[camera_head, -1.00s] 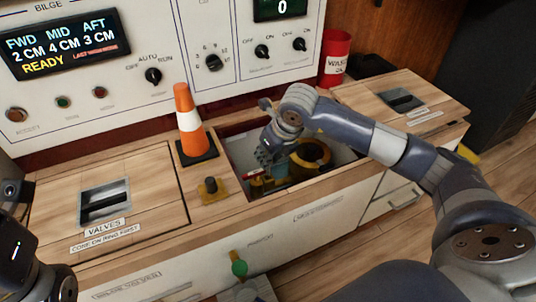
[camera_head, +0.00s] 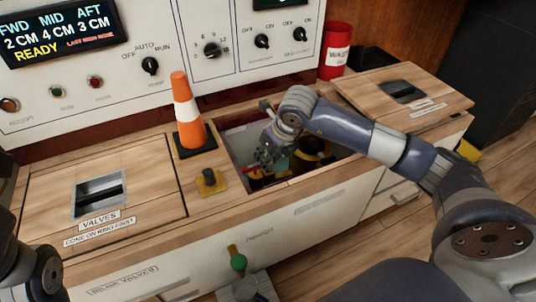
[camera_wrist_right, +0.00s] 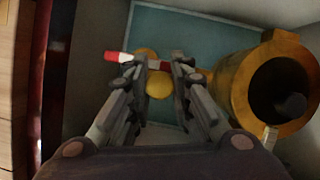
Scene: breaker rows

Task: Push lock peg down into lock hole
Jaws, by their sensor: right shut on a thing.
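My right gripper (camera_head: 271,152) reaches down into the open bay (camera_head: 232,158) in the wooden counter. In the right wrist view, its fingers (camera_wrist_right: 160,66) are closed around a thin red bar with a white band (camera_wrist_right: 114,56); I cannot tell for sure that this bar is the lock peg. Its red end sticks out to the left of the fingers. A round yellow part (camera_wrist_right: 159,84) shows between and below the fingertips. I cannot make out the lock hole; the fingers may hide it. Only part of my left arm shows at the lower left, without its gripper.
An orange-yellow cylinder with a dark opening (camera_wrist_right: 242,88) stands right of the fingers. Hatch covers (camera_head: 100,194) and a red bucket (camera_head: 335,52) are nearby.

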